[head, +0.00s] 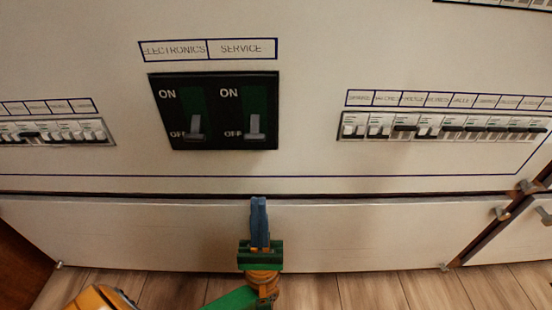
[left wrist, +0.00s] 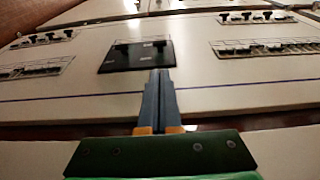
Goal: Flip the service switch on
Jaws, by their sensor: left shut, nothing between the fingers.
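The service switch (head: 254,126) is the right-hand lever on a black two-switch plate (head: 212,143) under the label SERVICE (head: 242,48). Its grey handle is down at OFF. The electronics switch (head: 195,128) beside it on the left is also down at OFF. My left gripper (head: 258,203) is shut and empty, pointing up, below the service switch and apart from it. In the left wrist view the blue fingers (left wrist: 158,75) are together, with their tips just under the plate's lower edge in the picture. My right gripper is not in view.
Rows of small breakers sit on the white panel to the right (head: 440,127) and left (head: 55,132) of the plate. Below the panel is a white lower board (head: 130,225) above the wooden floor (head: 370,290). The panel between fingers and plate is clear.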

